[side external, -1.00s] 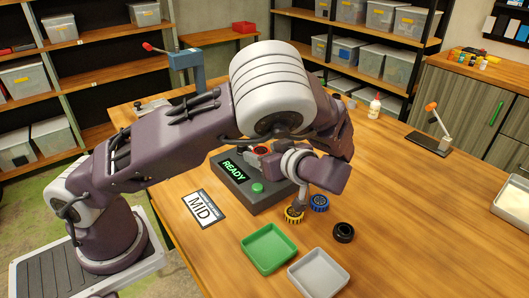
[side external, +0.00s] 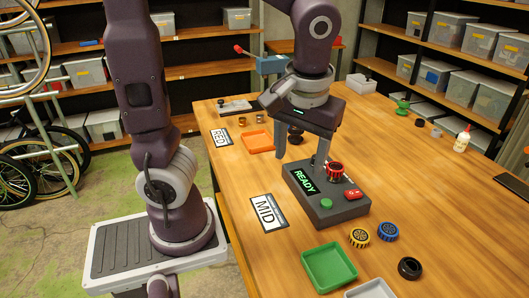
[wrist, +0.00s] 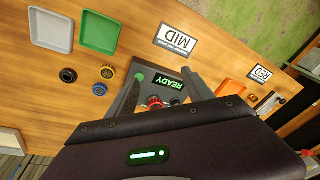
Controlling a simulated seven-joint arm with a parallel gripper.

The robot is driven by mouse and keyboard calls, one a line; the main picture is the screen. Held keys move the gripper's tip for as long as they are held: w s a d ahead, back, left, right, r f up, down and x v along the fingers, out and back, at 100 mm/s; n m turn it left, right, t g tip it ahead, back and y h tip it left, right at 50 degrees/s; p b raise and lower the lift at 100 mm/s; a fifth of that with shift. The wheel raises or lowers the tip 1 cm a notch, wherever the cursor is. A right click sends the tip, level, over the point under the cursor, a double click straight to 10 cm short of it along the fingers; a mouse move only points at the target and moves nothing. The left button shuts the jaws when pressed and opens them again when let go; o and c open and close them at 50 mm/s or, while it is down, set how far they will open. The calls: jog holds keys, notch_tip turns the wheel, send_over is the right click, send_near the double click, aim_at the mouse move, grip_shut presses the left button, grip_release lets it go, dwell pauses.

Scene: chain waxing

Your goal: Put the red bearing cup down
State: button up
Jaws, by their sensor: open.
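The red bearing cup (side external: 334,171) sits on top of the dark grey tester box (side external: 318,203), whose screen reads READY. In the wrist view the red cup (wrist: 154,102) shows between my two fingers, apart from both. My gripper (side external: 300,161) is open and empty above the box, its fingers pointing down. The right finger is close beside the cup in the side view; I cannot tell whether they touch.
A yellow cup (side external: 359,237), a blue cup (side external: 387,231) and a black ring (side external: 410,268) lie nearby. A green tray (side external: 329,267) and grey tray (side external: 371,289) are in front. An orange tray (side external: 257,142) and a RED card (side external: 221,137) lie at left, a MID card (side external: 268,213) nearer.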

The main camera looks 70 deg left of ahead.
jog(key=s+d+r+m+t+h, duration=0.2)
jog(key=s+r+m+t, duration=0.1)
jog(key=s+m, duration=0.3)
jog(key=shift+s+r+t, duration=0.35)
jog(key=shift+s+t, duration=0.25)
jog(key=shift+s, duration=0.2)
jog(key=shift+o, duration=0.6)
jog(key=shift+s+d+m+t, duration=0.3)
jog(key=shift+s+m, duration=0.1)
jog(key=shift+m, duration=0.3)
jog(key=shift+a, duration=0.1)
